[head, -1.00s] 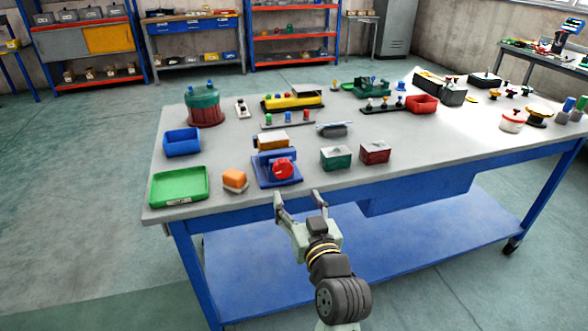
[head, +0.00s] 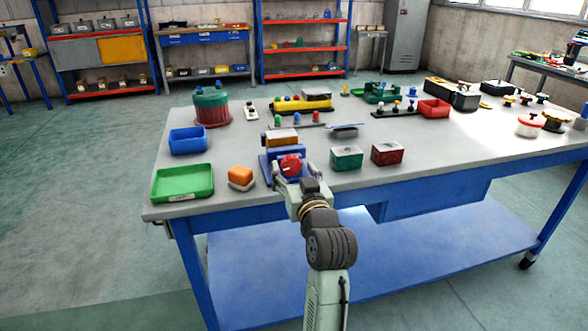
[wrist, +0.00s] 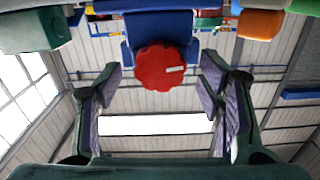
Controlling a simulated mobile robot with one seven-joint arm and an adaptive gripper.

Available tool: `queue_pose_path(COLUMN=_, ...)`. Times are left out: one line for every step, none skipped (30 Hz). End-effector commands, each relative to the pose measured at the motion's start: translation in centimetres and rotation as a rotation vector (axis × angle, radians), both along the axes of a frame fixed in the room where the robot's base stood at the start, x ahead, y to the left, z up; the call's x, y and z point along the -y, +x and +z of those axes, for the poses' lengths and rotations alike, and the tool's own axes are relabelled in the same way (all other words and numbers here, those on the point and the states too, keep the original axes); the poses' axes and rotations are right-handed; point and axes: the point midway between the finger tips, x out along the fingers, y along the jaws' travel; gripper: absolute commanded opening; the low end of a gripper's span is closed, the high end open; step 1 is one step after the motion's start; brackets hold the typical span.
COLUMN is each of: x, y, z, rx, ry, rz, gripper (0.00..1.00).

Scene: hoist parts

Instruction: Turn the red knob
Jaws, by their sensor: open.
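The red knob (head: 290,165) is a round, lobed knob on the front of a blue unit (head: 267,166) near the table's front edge. In the wrist view the red knob (wrist: 161,67) shows a small pale mark and sits ahead of the fingers, about midway between them. My gripper (head: 292,175) is open at the front of the knob; in the wrist view its fingers (wrist: 158,90) are spread wide to either side of it. I see no contact between fingers and knob. In the head view the gripper partly covers the lower part of the unit.
An orange block (head: 241,174) and a green tray (head: 183,183) lie left of the unit. A green box (head: 347,158) and a dark red box (head: 387,153) stand to its right. The table's front edge lies beneath my arm.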

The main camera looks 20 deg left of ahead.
Motion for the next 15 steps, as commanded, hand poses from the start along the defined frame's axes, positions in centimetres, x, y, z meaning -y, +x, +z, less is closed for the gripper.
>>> queue_pose_path(x=-0.21, y=0.27, z=0.03, rx=0.0, ry=0.0, rz=0.0, gripper=0.62)
queue_pose_path(x=-0.28, y=0.36, z=0.01, rx=0.0, ry=0.0, rz=0.0, gripper=0.62)
queue_pose_path(x=-0.34, y=0.45, z=-0.01, rx=0.0, ry=0.0, rz=0.0, gripper=0.62)
queue_pose_path(x=-0.37, y=0.49, z=-0.02, rx=0.0, ry=0.0, rz=0.0, gripper=0.62)
queue_pose_path(x=-0.38, y=0.52, z=-0.03, rx=0.0, ry=0.0, rz=0.0, gripper=0.62)
queue_pose_path(x=-0.38, y=0.53, z=-0.04, rx=0.0, ry=0.0, rz=0.0, gripper=0.62)
queue_pose_path(x=-0.37, y=0.53, z=-0.05, rx=0.001, ry=0.001, rz=0.0, gripper=0.62)
queue_pose_path(x=-0.37, y=0.53, z=-0.05, rx=0.0, ry=0.0, rz=0.0, gripper=0.62)
queue_pose_path(x=-0.37, y=0.52, z=-0.05, rx=0.0, ry=0.0, rz=0.0, gripper=0.62)
queue_pose_path(x=-0.37, y=0.52, z=-0.05, rx=0.001, ry=0.001, rz=0.0, gripper=0.62)
queue_pose_path(x=-0.37, y=0.52, z=-0.06, rx=0.0, ry=0.0, rz=0.0, gripper=0.62)
queue_pose_path(x=-0.36, y=0.51, z=-0.06, rx=0.0, ry=0.0, rz=0.0, gripper=0.59)
queue_pose_path(x=-0.36, y=0.52, z=-0.06, rx=0.0, ry=0.0, rz=0.0, gripper=0.57)
queue_pose_path(x=-0.35, y=0.52, z=-0.05, rx=0.0, ry=0.0, rz=0.0, gripper=0.55)
queue_pose_path(x=-0.35, y=0.51, z=-0.06, rx=0.0, ry=0.0, rz=0.0, gripper=0.52)
